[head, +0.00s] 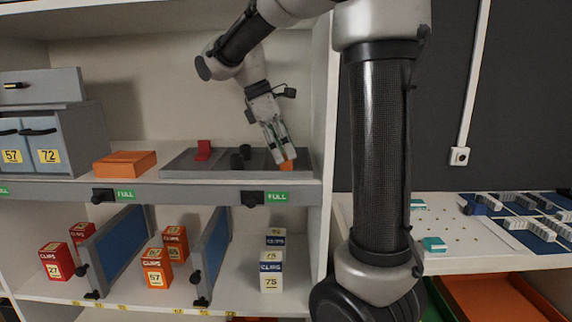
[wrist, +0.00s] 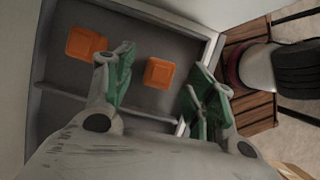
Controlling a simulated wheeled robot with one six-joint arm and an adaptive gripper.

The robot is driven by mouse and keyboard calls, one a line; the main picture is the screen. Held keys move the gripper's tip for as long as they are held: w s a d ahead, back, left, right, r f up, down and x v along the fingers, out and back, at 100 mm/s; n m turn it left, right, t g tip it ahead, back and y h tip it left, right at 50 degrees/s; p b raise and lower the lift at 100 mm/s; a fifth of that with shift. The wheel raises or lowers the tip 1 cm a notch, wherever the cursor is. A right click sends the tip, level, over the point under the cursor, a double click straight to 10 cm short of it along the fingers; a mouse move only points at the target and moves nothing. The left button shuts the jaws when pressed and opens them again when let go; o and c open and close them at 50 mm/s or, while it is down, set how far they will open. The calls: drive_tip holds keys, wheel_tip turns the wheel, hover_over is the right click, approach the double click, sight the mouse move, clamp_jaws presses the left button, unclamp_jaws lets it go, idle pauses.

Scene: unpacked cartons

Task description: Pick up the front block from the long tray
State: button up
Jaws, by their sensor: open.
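The long tray (head: 222,170) is grey and shallow and lies on the middle shelf; its grey floor also shows in the wrist view (wrist: 60,95). An orange block (head: 288,165) shows at its right end, partly covered by my gripper (head: 283,158). In the wrist view there are two orange blocks. One orange block (wrist: 159,72) appears between the open green-padded fingers of my gripper (wrist: 158,80); the other orange block (wrist: 85,43) lies left of the left finger. I cannot tell whether the fingers touch either block. A red block (head: 203,150) and dark pieces (head: 240,155) are farther left.
An orange box (head: 125,164) stands left of the tray, beside grey drawers (head: 44,85). The shelf's white upright (head: 327,120) is close to the right of my gripper. Clip boxes (head: 271,270) and blue dividers (head: 118,242) fill the shelf below.

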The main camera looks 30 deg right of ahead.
drive_tip(key=shift+x, duration=1.1)
drive_tip(key=shift+c, duration=0.4)
drive_tip(key=c, duration=0.9)
drive_tip(key=shift+o, duration=0.2)
drive_tip(key=shift+r, duration=0.1)
